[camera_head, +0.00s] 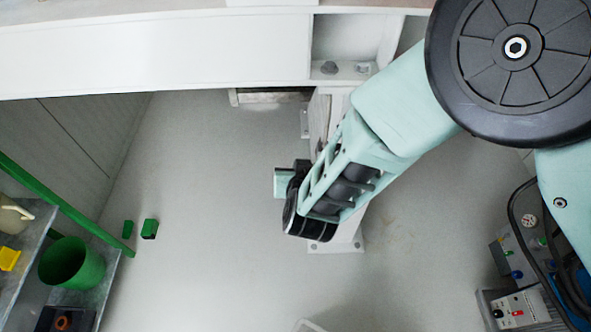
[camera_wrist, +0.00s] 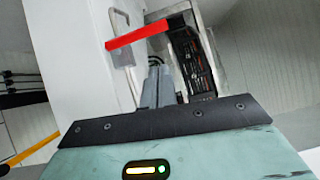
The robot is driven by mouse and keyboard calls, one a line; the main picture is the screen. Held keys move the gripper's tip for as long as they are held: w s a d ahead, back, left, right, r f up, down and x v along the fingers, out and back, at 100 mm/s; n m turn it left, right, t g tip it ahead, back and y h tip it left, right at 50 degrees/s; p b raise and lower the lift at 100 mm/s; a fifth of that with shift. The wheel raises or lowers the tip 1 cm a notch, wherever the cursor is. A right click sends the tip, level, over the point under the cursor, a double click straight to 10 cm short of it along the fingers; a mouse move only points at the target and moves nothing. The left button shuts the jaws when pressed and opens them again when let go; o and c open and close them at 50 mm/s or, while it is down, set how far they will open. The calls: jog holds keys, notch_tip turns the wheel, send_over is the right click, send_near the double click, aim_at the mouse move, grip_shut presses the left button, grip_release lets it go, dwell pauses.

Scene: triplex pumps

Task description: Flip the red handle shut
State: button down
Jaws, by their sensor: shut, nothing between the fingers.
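The red handle (camera_wrist: 138,36) shows in the wrist view as a straight red bar, sticking out to the right from a white upright panel (camera_wrist: 75,50). My gripper (camera_wrist: 157,66) is shut and empty. In that view its fingertips lie just below the handle's right part; I cannot tell whether they touch it. In the head view the end of my arm (camera_head: 283,183) hangs over the floor beside a white post, and the handle is not visible there.
A dark recess with small fittings (camera_wrist: 190,55) lies right of the handle. In the head view a white counter (camera_head: 160,50) runs along the top. A shelf with a green bucket (camera_head: 72,263) stands at left, control boxes (camera_head: 520,308) at lower right. The middle floor is mostly clear.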

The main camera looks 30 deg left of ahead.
jog(key=v, duration=0.8)
jog(key=shift+f, duration=0.1)
jog(key=d+r+n+g+p, duration=0.1)
jog(key=d+r+g+p, duration=0.25)
jog(key=r, duration=0.55)
jog(key=d+r+g+p, duration=0.2)
jog(key=d+r+p, duration=0.15)
jog(key=r, duration=0.45)
jog(key=s+d+r+g+h+p, duration=0.2)
jog(key=d+r, duration=0.4)
jog(key=d, duration=0.6)
jog(key=s+d+r+g+h+p, duration=0.1)
jog(key=s+d+r, duration=0.4)
jog(key=d, duration=0.7)
jog(key=r+h+p, duration=0.1)
jog(key=h, duration=0.1)
jog(key=shift+d+r+n+g+h+p, duration=0.15)
jog(key=shift+r+n+g+h+p, duration=0.15)
jog(key=shift+r+n+g+h, duration=0.1)
jog(key=shift+s, duration=0.15)
